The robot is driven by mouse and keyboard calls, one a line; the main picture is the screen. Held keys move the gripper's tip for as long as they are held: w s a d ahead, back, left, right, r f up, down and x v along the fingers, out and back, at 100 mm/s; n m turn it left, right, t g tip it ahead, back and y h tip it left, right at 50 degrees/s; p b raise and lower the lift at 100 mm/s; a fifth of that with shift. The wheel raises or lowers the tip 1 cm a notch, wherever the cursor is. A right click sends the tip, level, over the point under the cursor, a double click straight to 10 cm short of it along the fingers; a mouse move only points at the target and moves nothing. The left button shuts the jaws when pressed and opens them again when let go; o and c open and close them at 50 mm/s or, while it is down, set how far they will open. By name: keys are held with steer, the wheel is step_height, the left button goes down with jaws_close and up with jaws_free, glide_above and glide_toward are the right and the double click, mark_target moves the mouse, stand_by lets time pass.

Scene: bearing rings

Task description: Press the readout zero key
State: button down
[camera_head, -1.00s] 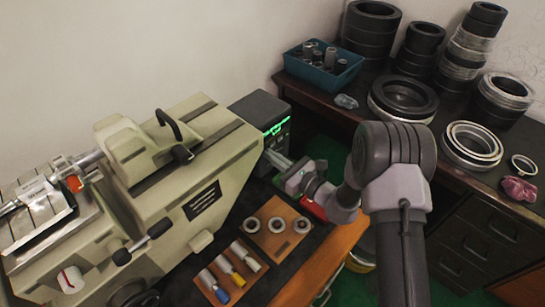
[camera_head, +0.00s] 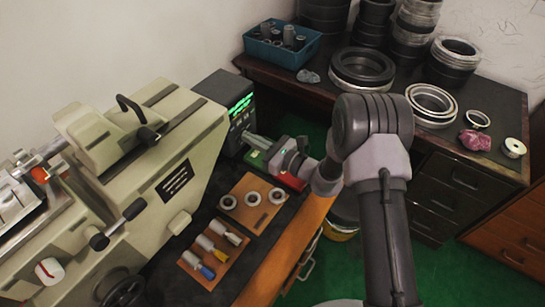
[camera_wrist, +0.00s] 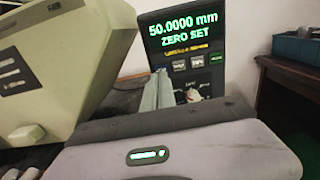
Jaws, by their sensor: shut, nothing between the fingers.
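The readout (camera_head: 236,108) is a dark box with green lit text, standing beside the pale measuring machine. In the wrist view the readout screen (camera_wrist: 185,33) reads "50.0000 mm" and "ZERO SET". A row of small keys (camera_wrist: 197,62) sits under the screen. Their labels are too blurred to tell which is the zero key. My gripper (camera_head: 248,137) is shut and empty, close in front of the readout's lower face. In the wrist view its fingers (camera_wrist: 160,88) point up toward the key row's left end and cover part of the panel. I cannot tell whether they touch it.
The pale machine (camera_head: 140,160) fills the left. Wooden boards with rings (camera_head: 253,200) and with colored-ended pins (camera_head: 214,250) lie below my arm. A dark bench (camera_head: 395,95) holds a blue bin (camera_head: 283,45) and several bearing rings.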

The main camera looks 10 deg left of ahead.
steer(key=p+v, duration=0.1)
steer(key=v, duration=0.8)
steer(key=shift+w+f, duration=0.15)
steer(key=shift+w, duration=0.05)
steer(key=s+a+r+n+g+b, duration=0.1)
steer(key=s+r+n+g, duration=0.55)
steer(key=r, duration=0.35)
steer(key=s+d+r+n+g+h+b, duration=0.1)
steer(key=s+d+r+n+h, duration=0.15)
steer(key=s, duration=0.25)
steer(key=s+d+r+n+g+h+b, duration=0.1)
steer(key=s+r+n+h, duration=0.15)
steer(key=s+n, duration=0.2)
steer(key=s+d+n+t+h, duration=0.2)
steer(key=s+d+t+h, duration=0.1)
steer(key=d, duration=0.5)
steer(key=s+d+r+n+t+h+b, duration=0.1)
steer(key=s+d+t+h, duration=0.3)
steer(key=d, duration=0.5)
steer(key=s+n+h, duration=0.1)
steer(key=h, duration=0.1)
steer(key=shift+s+d+r+h+b, duration=0.25)
steer(key=shift+d+r+h+b, duration=0.05)
